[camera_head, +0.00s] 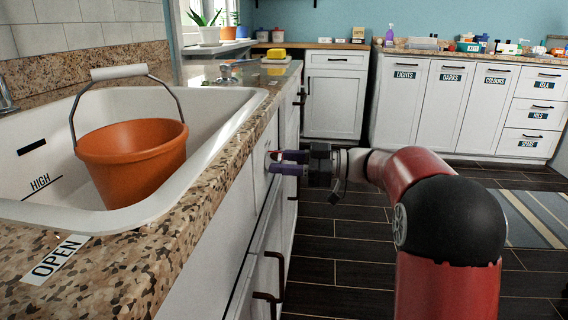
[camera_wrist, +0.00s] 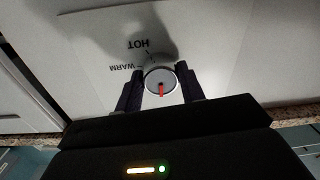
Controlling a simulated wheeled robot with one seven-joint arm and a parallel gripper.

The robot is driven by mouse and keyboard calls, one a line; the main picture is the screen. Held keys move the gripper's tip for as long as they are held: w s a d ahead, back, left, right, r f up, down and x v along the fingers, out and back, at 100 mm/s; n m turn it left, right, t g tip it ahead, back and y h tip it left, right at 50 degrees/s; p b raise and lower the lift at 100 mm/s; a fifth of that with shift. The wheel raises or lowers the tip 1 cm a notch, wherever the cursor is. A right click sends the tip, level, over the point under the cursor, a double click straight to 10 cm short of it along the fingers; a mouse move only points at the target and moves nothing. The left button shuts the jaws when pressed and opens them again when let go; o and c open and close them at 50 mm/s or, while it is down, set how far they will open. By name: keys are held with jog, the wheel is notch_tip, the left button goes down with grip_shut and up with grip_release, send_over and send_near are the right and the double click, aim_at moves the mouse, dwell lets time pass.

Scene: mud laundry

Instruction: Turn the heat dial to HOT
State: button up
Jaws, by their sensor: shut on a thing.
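The heat dial (camera_wrist: 153,82) is a round pale knob on a white front panel. Its red mark runs from near the centre of the face toward the bottom of the wrist picture. The labels HOT (camera_wrist: 138,45) and WARM (camera_wrist: 124,67) appear upside down, above and to the upper left of the dial. The red mark points away from both. My gripper (camera_wrist: 161,90) is shut on the dial, one dark finger on each side. In the head view my gripper (camera_head: 276,162) reaches left to the cabinet front below the sink counter; the dial is mostly hidden there.
A granite counter (camera_head: 200,195) with an OPEN label overhangs the panel. An orange bucket (camera_head: 130,155) stands in the white sink (camera_head: 225,110). Cabinet handles (camera_head: 270,297) stick out below my gripper.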

jog(key=m+b, duration=0.2)
jog(key=m, duration=0.1)
jog(key=shift+f+m, duration=0.1)
jog(key=shift+m, duration=0.2)
jog(key=m, duration=0.3)
jog(key=shift+m, duration=0.4)
jog(key=m, duration=0.3)
jog(key=shift+m, duration=0.4)
jog(key=m+p, duration=0.1)
jog(key=m, duration=0.2)
jog(key=shift+s+r+m+t+p, duration=0.1)
jog(key=shift+r+m+t+p, duration=0.1)
jog(key=shift+m+t+p, duration=0.15)
jog(key=m+p, duration=0.2)
jog(key=m, duration=0.2)
jog(key=shift+r, duration=0.1)
jog(key=m+p, duration=0.4)
jog(key=shift+m, duration=0.25)
jog(key=m+p, duration=0.3)
jog(key=shift+m, duration=0.3)
jog(key=shift+m+t+p, duration=0.25)
jog(key=shift+m+p, duration=0.65)
jog(key=shift+m, duration=0.6)
jog(key=shift+f, duration=0.2)
